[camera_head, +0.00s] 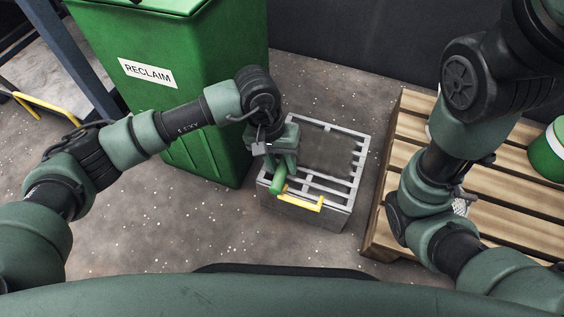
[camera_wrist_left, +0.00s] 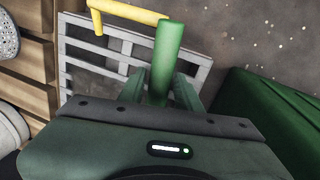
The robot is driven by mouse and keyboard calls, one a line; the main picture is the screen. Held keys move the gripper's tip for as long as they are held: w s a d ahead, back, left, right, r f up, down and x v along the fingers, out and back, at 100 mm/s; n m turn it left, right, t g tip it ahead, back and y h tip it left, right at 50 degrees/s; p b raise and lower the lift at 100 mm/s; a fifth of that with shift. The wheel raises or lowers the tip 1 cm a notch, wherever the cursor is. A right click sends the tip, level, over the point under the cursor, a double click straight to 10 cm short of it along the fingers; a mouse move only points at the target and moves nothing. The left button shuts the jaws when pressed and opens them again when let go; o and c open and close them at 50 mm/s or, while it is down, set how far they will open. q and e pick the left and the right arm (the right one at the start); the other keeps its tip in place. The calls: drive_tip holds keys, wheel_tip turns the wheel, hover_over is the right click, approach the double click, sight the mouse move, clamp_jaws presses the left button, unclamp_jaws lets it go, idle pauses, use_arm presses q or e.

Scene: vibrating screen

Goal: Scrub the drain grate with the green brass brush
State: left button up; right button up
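The drain grate (camera_head: 351,183) is a grey slatted panel on top of a low grey box on the floor, in the middle of the head view. A brown, dirt-like area fills much of its middle; I cannot tell if it lies on the bars. My left gripper (camera_head: 284,170) is over the grate's left side. Its fingers (camera_wrist_left: 167,92) are closed around a green cylinder, seemingly the handle of the green brush (camera_head: 277,186). The handle also shows in the left wrist view (camera_wrist_left: 169,55). Brass bristles are not visible.
A yellow handle (camera_head: 301,200) is on the box's near side. A green RECLAIM bin (camera_head: 190,60) stands close behind left. A wooden pallet (camera_head: 407,135) lies right of the box, bearing a green-and-white container (camera_head: 547,157). Speckled floor is clear in front.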

use_arm(q)
drive_tip(key=shift+r, duration=0.35)
idle(0.4)
clamp_jaws()
